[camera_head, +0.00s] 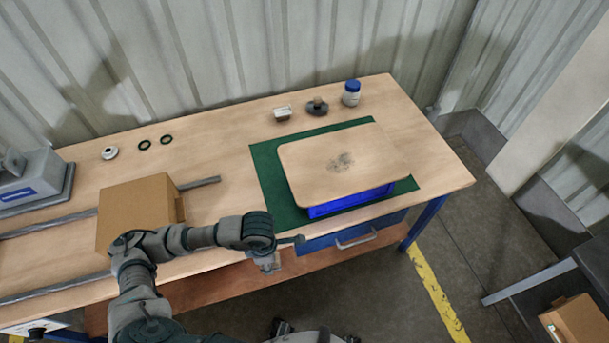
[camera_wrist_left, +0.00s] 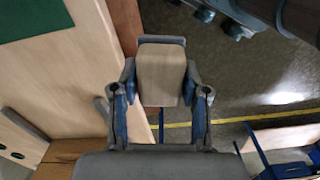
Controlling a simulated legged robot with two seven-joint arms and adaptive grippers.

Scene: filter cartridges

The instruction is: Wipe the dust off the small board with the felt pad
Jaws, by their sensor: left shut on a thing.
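The small board (camera_head: 310,178) is a flat tan plate with rounded corners, lying on a bright blue support (camera_head: 350,203) over a green mat (camera_head: 268,165). In the left wrist view my left gripper (camera_wrist_left: 160,85) is shut on a wood-coloured block with a grey edge, which seems to be the felt pad (camera_wrist_left: 161,75). The pad's wiping face is not clear. My right gripper is not in view.
A cardboard box (camera_head: 135,212) and grey rails (camera_head: 45,223) are on the left of the table. Behind the board stand a small white item (camera_head: 283,113), a dark knobbed piece (camera_head: 317,107) and a white-blue jar (camera_head: 351,93). A blue drawer (camera_head: 350,237) is below the tabletop.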

